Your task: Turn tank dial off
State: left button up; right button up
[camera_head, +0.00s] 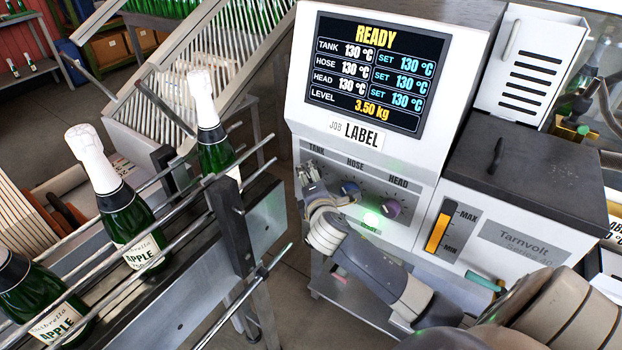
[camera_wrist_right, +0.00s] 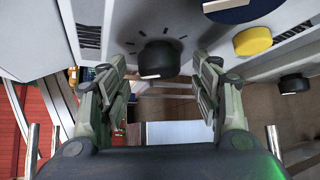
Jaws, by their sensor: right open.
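The tank dial is the leftmost on the white machine's panel, under the TANK label. In the head view my right gripper (camera_head: 312,182) is in front of it and mostly hides it. In the right wrist view a dark round dial (camera_wrist_right: 158,60) with tick marks around it lies between the fingertips of my right gripper (camera_wrist_right: 162,77). The fingers are open, one on each side, with gaps between them and the dial. Which way the dial points is not clear. The display (camera_head: 376,75) reads READY, with TANK at 130 °C. My left gripper is not in view.
A rack with green bottles (camera_head: 128,215) stands to the left, separated by a floor gap.

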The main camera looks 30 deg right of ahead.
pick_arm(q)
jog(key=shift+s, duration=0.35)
pick_arm(e)
jog(key=shift+w+d+f, duration=0.15)
jog(key=shift+w, duration=0.3)
